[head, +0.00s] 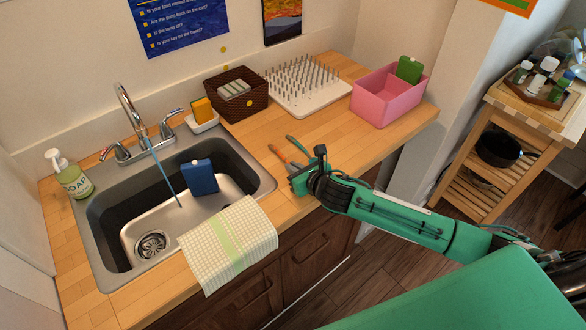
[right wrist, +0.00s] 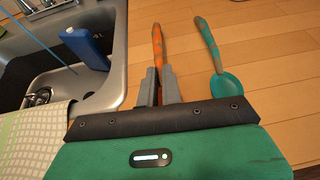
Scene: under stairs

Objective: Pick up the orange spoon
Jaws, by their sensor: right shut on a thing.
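The orange spoon (head: 277,152) lies on the wooden counter just right of the sink. In the right wrist view its orange handle (right wrist: 157,44) points away from my gripper, and its other end is hidden by the gripper body. My right gripper (head: 294,174) is low over the counter, and its two grey fingers (right wrist: 158,86) are shut on the spoon. My left gripper is not in view.
The sink (head: 259,181) with a blue object (head: 199,177) in it is to the left. A checked towel (head: 229,243) hangs over the front edge. A white peg rack (head: 309,101), brown basket (head: 239,111) and pink bin (head: 384,105) stand behind. Counter to the right is clear.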

